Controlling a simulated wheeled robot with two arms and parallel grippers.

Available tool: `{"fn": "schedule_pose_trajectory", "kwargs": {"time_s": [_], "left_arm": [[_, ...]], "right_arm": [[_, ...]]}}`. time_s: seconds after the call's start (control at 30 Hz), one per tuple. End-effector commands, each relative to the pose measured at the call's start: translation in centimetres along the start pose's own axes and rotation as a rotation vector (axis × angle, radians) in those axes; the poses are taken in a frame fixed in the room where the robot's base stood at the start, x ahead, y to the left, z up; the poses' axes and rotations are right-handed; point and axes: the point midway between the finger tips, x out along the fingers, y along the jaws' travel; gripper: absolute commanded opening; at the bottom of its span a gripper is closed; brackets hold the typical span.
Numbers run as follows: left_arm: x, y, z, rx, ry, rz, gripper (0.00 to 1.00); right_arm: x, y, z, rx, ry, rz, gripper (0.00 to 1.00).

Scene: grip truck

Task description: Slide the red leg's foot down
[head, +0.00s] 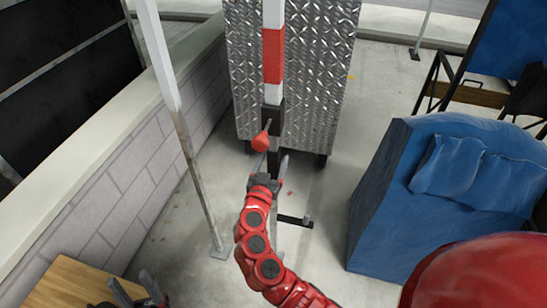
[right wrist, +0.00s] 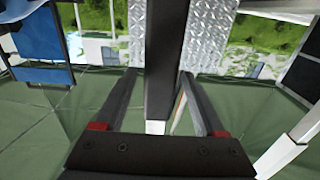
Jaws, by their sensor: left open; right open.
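The red-and-white leg (head: 273,55) stands upright in front of the diamond-plate metal panel. A dark clamp (head: 271,118) with a red knob (head: 260,141) sits on its lower part. My right gripper (head: 268,165) is just below the knob at the leg. In the right wrist view, its open fingers (right wrist: 158,78) lie either side of a dark post (right wrist: 167,55), with gaps visible; a pale piece shows below the post. A dark bar (head: 295,220) at floor level, possibly the foot, is partly hidden by my right arm. My left gripper (head: 135,292) is open and empty at the lower left.
A thin pale pole (head: 185,130) stands left of the leg, beside a block wall (head: 130,185). A wooden surface (head: 65,285) is under my left gripper. A blue padded block (head: 395,200) stands at the right. The floor between leg and block is mostly clear.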

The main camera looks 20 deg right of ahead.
Motion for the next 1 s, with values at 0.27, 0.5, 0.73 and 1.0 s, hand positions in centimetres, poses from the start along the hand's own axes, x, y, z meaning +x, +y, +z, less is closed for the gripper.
{"fn": "schedule_pose_trajectory", "kwargs": {"time_s": [0.27, 0.5, 0.73, 1.0], "left_arm": [[0.06, 0.0, -0.01, 0.0, 0.0, 0.0, 0.5], [0.06, 0.0, -0.01, 0.0, 0.0, 0.0, 0.5], [0.06, 0.0, -0.01, 0.0, 0.0, 0.0, 0.5], [0.06, 0.0, -0.01, 0.0, 0.0, 0.0, 0.5]], "right_arm": [[0.4, 0.04, 0.12, -0.002, -0.002, 0.001, 0.72], [0.39, 0.03, 0.09, -0.002, -0.001, 0.001, 0.4], [0.38, 0.03, 0.09, -0.002, -0.001, 0.001, 0.0], [0.37, 0.03, 0.1, -0.002, -0.001, 0.001, 0.0]]}}
